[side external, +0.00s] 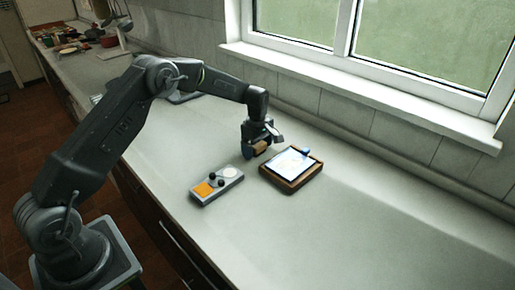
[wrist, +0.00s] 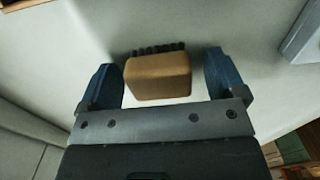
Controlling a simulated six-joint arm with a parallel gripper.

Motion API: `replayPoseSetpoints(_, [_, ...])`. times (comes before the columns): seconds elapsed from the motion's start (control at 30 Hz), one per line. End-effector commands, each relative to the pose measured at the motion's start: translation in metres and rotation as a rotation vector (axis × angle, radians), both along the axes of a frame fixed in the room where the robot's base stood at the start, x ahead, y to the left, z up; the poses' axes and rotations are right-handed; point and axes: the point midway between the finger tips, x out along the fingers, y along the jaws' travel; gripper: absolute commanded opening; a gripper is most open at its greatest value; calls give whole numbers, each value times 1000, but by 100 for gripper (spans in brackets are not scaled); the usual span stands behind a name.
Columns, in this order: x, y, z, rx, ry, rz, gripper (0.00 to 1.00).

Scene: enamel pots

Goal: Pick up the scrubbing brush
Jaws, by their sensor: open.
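The scrubbing brush (wrist: 158,80) is a tan-brown block with a row of dark bristles along its far edge in the wrist view. It also shows in the side external view as a small brown piece (side external: 261,147) low at my gripper (side external: 257,151), which partly hides it. In the wrist view the two blue fingers of my gripper (wrist: 160,76) are open, one on each side of the brush. A gap shows between the brush and each finger, wider on the right. The brush appears to lie on the counter.
A wooden-framed tray with a bright panel (side external: 291,168) lies just right of my gripper. Tiled wall and window sill (side external: 370,88) stand behind. The counter at right (side external: 400,220) is clear.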

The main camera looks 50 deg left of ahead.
Motion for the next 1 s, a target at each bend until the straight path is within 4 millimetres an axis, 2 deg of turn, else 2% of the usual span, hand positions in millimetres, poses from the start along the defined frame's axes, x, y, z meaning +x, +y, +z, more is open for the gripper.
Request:
replayPoseSetpoints(0.17, [0,0,0,0,0,0,89])
replayPoseSetpoints(0.73, [0,0,0,0,0,0,36])
replayPoseSetpoints(1.0, [0,0,2,0,-1,0,35])
